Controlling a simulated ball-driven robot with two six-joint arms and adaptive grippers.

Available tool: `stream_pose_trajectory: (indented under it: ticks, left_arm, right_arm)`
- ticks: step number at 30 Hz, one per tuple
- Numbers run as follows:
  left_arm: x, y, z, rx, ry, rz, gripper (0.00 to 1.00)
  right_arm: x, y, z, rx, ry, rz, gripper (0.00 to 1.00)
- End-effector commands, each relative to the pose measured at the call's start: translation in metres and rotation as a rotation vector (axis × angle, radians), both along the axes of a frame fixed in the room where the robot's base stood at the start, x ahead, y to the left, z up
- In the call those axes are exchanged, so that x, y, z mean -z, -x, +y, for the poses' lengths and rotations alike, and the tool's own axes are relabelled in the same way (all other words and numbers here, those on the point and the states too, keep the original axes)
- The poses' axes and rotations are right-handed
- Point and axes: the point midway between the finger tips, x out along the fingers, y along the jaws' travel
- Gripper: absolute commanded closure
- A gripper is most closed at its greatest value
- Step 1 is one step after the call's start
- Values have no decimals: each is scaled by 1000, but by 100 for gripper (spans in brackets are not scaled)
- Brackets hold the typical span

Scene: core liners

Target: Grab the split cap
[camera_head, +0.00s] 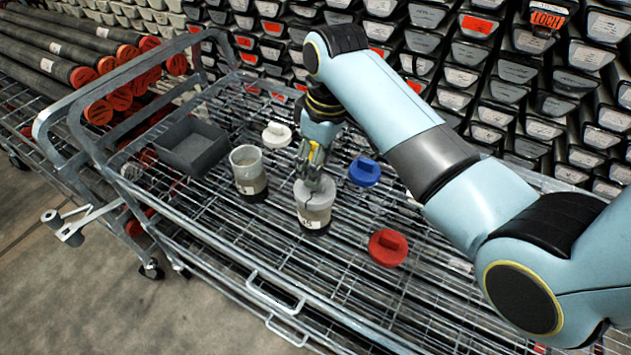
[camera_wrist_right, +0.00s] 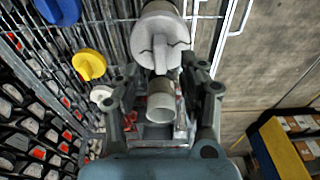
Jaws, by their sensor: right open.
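The split cap (camera_head: 318,191) is pale grey with a dark jagged crack and a raised grip. It sits on a pale jar (camera_head: 314,216) with a dark lower part, standing on the wire cart. In the right wrist view the cracked cap (camera_wrist_right: 160,45) shows at top centre, beyond the fingers. My right gripper (camera_head: 314,172) is open and points down just above the cap. In the wrist view its fingers (camera_wrist_right: 165,84) stand apart with nothing held between them. Whether a fingertip touches the cap's grip I cannot tell. My left gripper is not in view.
An open jar (camera_head: 250,184) stands left of the capped one, near a grey bin (camera_head: 190,146). White (camera_head: 277,135), blue (camera_head: 364,172) and red (camera_head: 388,248) caps lie around. A yellow cap (camera_wrist_right: 90,64) shows in the wrist view. The cart's front has free room.

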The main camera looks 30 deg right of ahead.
Motion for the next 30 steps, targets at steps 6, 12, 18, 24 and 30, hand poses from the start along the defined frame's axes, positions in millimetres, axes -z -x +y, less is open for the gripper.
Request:
stream_pose_trajectory:
  ticks: [6, 12, 18, 24, 30]
  left_arm:
    - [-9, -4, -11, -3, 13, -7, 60]
    - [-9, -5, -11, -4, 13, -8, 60]
    - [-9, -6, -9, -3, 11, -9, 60]
    - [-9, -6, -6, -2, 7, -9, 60]
    - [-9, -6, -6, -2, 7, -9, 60]
  right_arm:
    - [31, -3, 1, 0, -1, 3, 58]
    - [38, -4, 1, 0, 0, 0, 58]
    - [37, -4, 1, 0, 0, 0, 71]
    - [37, -4, 1, 0, -1, 1, 97]
    - [37, -4, 1, 0, -1, 1, 100]
